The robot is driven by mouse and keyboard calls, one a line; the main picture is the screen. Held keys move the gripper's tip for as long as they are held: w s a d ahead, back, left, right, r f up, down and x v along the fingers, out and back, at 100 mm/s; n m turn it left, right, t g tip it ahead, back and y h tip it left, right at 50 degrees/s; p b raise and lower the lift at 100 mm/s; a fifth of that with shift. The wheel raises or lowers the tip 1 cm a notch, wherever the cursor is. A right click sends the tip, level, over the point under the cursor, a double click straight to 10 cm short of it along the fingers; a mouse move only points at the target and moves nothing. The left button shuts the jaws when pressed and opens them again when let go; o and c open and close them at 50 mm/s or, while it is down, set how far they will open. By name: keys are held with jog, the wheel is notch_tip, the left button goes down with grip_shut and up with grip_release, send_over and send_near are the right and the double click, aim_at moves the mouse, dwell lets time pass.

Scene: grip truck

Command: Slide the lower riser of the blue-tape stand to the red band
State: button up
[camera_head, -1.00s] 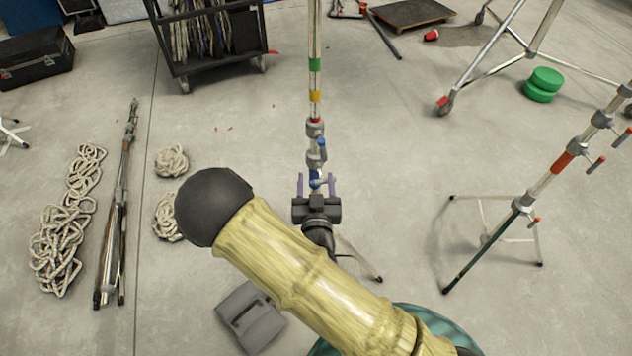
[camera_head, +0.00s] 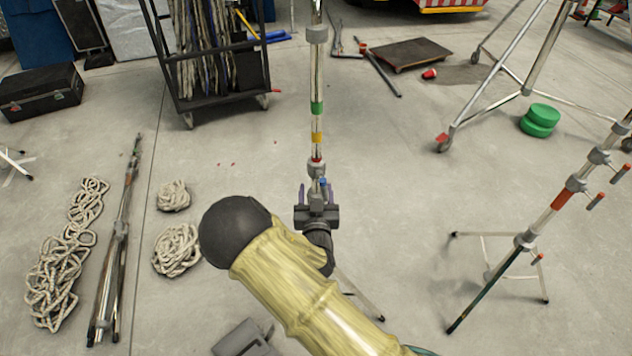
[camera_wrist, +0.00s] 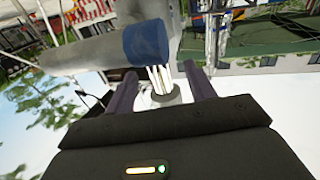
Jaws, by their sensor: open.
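The stand's upright pole (camera_head: 317,75) rises in the middle of the head view, with a green band (camera_head: 317,108), a yellow band (camera_head: 316,138) and a red band (camera_head: 316,158). The red band is just above a grey collar (camera_head: 316,170). A blue knob (camera_head: 323,183) shows beside the pole below that collar. My gripper (camera_head: 316,192) is open at the pole, its purple fingers pointing up on either side in this view. In the wrist view, a pale pole end shows between my fingers (camera_wrist: 163,85), and a blue-ended grey cylinder (camera_wrist: 148,42) lies beyond them. My gripper hides the lower stand; I see no blue tape clearly.
Another stand (camera_head: 540,225) with a red section is at the right. Rope coils (camera_head: 176,250) and a folded stand (camera_head: 118,235) lie at the left. A cart (camera_head: 210,85) and green discs (camera_head: 540,120) stand farther back.

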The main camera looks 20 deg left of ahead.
aim_at(317, 110)
jog(key=x, duration=0.4)
jog(key=shift+w+d+b, duration=0.1)
jog(key=shift+d+b, duration=0.05)
jog(key=shift+b, duration=0.2)
grip_shut()
jog(key=shift+r+p, duration=6.85)
jog(key=shift+r, duration=5.3)
